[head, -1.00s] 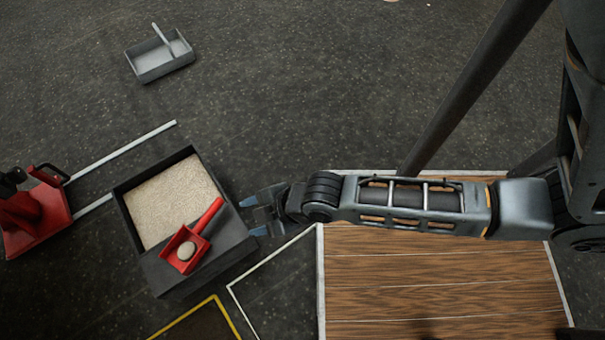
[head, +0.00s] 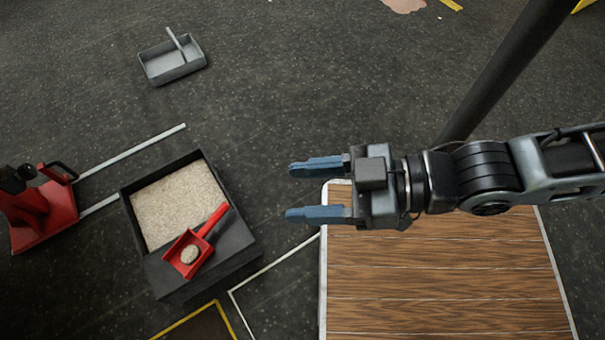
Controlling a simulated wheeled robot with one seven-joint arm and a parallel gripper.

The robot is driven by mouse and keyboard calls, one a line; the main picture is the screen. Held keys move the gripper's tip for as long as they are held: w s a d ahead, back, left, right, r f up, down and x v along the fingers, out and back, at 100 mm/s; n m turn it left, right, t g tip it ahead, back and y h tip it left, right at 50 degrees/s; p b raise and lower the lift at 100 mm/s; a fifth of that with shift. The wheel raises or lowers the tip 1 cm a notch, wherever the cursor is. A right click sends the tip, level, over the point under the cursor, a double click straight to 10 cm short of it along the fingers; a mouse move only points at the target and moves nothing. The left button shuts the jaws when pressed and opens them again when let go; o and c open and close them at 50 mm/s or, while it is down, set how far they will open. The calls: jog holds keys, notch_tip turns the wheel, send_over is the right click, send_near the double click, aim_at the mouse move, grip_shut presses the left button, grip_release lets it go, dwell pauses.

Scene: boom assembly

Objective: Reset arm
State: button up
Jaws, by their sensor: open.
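My gripper (head: 308,190) is open and empty in the head view. Its two blue fingers point left, apart from each other, above the floor near the left edge of the wooden board. My arm (head: 480,178) reaches in from the right. The gripper is to the right of a black box (head: 237,238) and apart from it. The box holds pale grains (head: 180,205). A red scoop (head: 187,252) with a small pale heap in it rests on the box's front ledge.
A grey tray (head: 160,72) with a thin handle in it lies at the upper left. A red device (head: 45,215) with metal rails is at the left edge. The wooden board (head: 440,285) fills the lower right. A dark pole (head: 505,75) slants at the upper right. The middle floor is clear.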

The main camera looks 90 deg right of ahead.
notch_tip(320, 180, up, 24)
jog(key=p, duration=2.4)
